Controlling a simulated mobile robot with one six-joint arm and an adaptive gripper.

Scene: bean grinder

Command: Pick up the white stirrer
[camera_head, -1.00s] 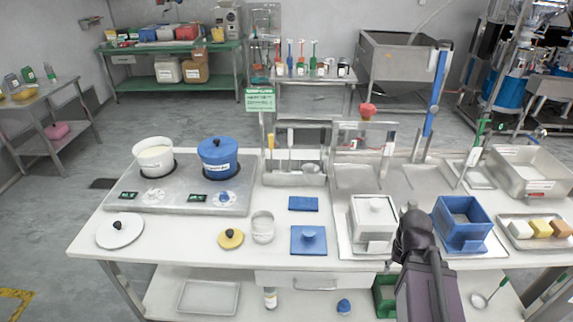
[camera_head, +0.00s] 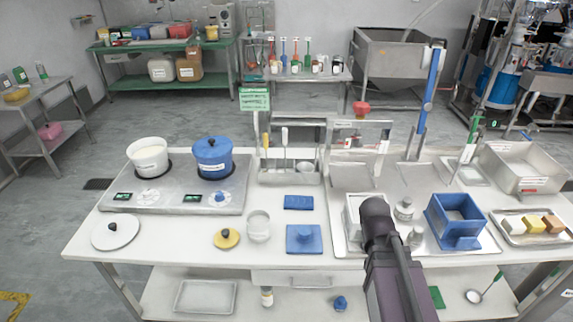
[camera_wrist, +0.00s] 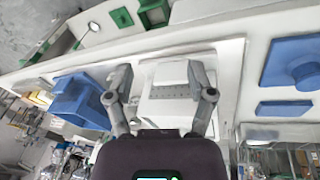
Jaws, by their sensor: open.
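The white stirrer (camera_head: 285,138) appears to be the upright white-handled tool in the small metal rack (camera_head: 290,178) at the back of the table. A yellow-handled tool stands to its left. I cannot make out the stirrer in the wrist view. My gripper (camera_wrist: 160,97) is open and empty, with its two fingers apart above a white box (camera_wrist: 172,80). In the head view my gripper (camera_head: 409,221) is to the right of the rack and nearer the front, partly hidden by my wrist. My wrist also covers part of the white box.
A blue box (camera_head: 456,220) stands right of my gripper. A metal frame (camera_head: 358,123) stands behind the white box, right of the rack. Blue lids (camera_head: 304,240) lie left of the white box. A blue pot (camera_head: 212,157) and a white pot (camera_head: 147,156) stand on the hotplate.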

